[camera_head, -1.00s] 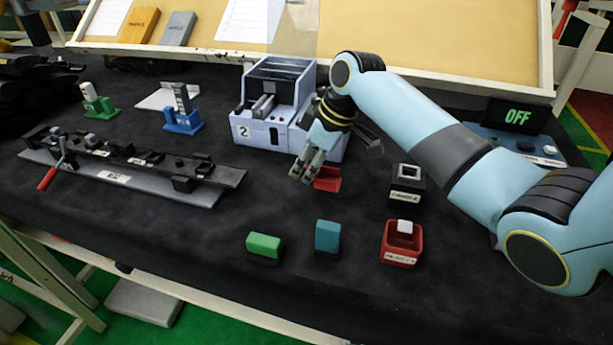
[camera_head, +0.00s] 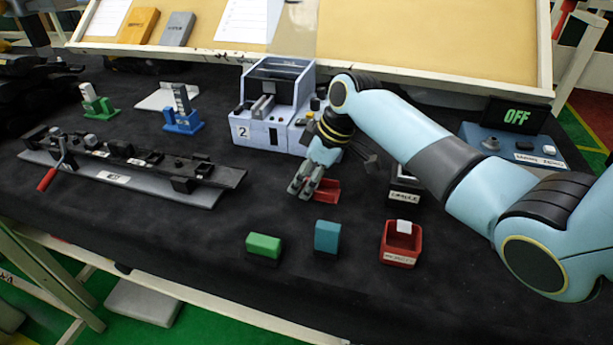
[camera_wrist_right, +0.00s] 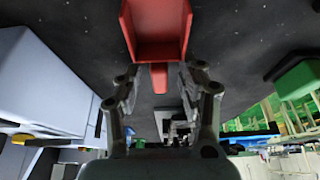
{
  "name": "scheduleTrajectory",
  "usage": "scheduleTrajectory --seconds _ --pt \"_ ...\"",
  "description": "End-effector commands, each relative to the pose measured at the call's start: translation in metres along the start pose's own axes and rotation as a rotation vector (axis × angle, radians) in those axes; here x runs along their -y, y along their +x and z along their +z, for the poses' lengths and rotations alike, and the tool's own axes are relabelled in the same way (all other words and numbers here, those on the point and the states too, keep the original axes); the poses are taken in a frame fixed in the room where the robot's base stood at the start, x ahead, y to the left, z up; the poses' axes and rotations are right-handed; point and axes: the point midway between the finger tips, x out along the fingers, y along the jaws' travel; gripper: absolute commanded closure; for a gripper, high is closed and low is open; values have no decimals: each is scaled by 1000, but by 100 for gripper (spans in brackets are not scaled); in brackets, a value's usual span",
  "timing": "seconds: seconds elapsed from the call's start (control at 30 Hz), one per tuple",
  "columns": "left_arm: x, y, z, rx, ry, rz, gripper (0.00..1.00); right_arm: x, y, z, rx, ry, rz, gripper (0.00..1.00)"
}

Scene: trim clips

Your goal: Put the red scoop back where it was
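The red scoop (camera_head: 328,191) is a small open tray with a short handle, low over the black table in front of the white machine. My right gripper (camera_head: 303,190) is at its left side in the head view. In the right wrist view the scoop (camera_wrist_right: 157,30) fills the top middle, and its handle (camera_wrist_right: 159,78) lies between the two fingers of my right gripper (camera_wrist_right: 160,84). The scoop moves along with the gripper, so the fingers hold the handle, though finger contact is hard to see. I cannot tell whether the scoop touches the table. My left gripper is not in view.
The white machine (camera_head: 262,133) marked 2 stands behind. A black labelled holder (camera_head: 404,195) is right of the scoop, partly behind my arm. A red bin (camera_head: 400,250), teal block (camera_head: 327,236) and green block (camera_head: 263,245) stand in front. A rail fixture (camera_head: 130,170) lies left.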

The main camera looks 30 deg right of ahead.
Motion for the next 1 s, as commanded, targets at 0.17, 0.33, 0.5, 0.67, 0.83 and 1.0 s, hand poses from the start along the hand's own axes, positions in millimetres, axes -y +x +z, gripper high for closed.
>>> scheduleTrajectory --seconds 0.17,0.33,0.5,0.67,0.83,1.0 --pt "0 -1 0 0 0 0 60 -1 -13 -1 0 0 3 61" --pt "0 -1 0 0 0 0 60 -2 -49 0 0 -3 5 61" --pt "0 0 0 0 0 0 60 -2 -87 -1 -1 -3 5 61" --pt "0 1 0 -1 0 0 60 -1 -111 0 1 -1 3 61" --pt "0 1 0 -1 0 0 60 0 -122 -1 1 0 0 61" --pt "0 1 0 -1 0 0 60 0 -123 -1 0 1 0 61"
